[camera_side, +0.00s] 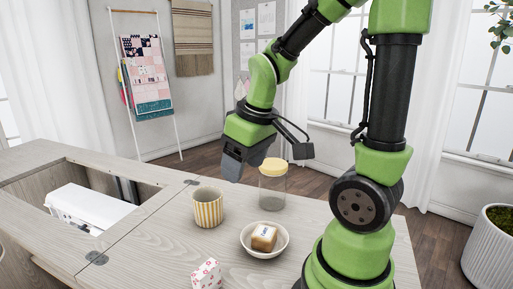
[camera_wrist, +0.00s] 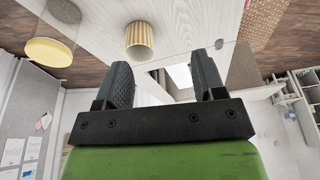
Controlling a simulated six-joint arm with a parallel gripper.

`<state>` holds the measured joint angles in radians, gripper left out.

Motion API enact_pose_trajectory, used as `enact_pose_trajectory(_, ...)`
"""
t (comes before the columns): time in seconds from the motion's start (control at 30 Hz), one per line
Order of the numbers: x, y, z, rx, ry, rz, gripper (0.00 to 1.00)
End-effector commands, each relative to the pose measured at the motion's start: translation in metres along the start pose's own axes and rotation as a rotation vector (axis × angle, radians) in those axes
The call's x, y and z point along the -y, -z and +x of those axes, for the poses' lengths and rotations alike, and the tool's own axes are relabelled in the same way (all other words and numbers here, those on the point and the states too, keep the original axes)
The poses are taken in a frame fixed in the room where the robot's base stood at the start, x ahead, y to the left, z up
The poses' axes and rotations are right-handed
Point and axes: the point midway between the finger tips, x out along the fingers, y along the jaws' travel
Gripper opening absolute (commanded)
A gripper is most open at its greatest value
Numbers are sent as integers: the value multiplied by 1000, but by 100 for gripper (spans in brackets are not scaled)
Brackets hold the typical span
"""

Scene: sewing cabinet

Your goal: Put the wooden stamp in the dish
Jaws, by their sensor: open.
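The wooden stamp (camera_side: 264,236), a small brown block with a pale marked top face, sits inside the white dish (camera_side: 247,249) in the side view. The dish stands on the cabinet top, in front of the glass jar. My gripper (camera_side: 237,172) is raised above the table, behind and above the dish and the striped cup, apart from the stamp. In the wrist view its two dark fingers (camera_wrist: 165,75) are spread with nothing between them. The wrist view shows neither the stamp nor the dish.
A yellow-striped cup (camera_side: 208,209) stands left of the dish. A glass jar with a yellow lid (camera_side: 272,190) stands behind it. A floral box (camera_side: 206,275) is at the front edge. A white machine (camera_side: 88,208) lies in the cabinet opening at left.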

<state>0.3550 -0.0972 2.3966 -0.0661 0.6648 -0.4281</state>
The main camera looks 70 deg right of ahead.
Motion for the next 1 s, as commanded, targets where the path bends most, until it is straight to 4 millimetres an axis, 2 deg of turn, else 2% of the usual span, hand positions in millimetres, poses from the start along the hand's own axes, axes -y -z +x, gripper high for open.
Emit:
enact_pose_trajectory(0.03,17,-2,-20,-68,24,19,63)
enact_pose_trajectory(0.1,36,-8,-41,-136,71,66,63)
enact_pose_trajectory(0.2,57,-22,-65,-209,149,123,63)
enact_pose_trajectory(0.33,73,-38,-85,-263,240,175,63)
enact_pose_trajectory(0.5,81,-49,-95,-285,295,207,63)
enact_pose_trajectory(1.0,81,-49,-95,-286,298,210,63)
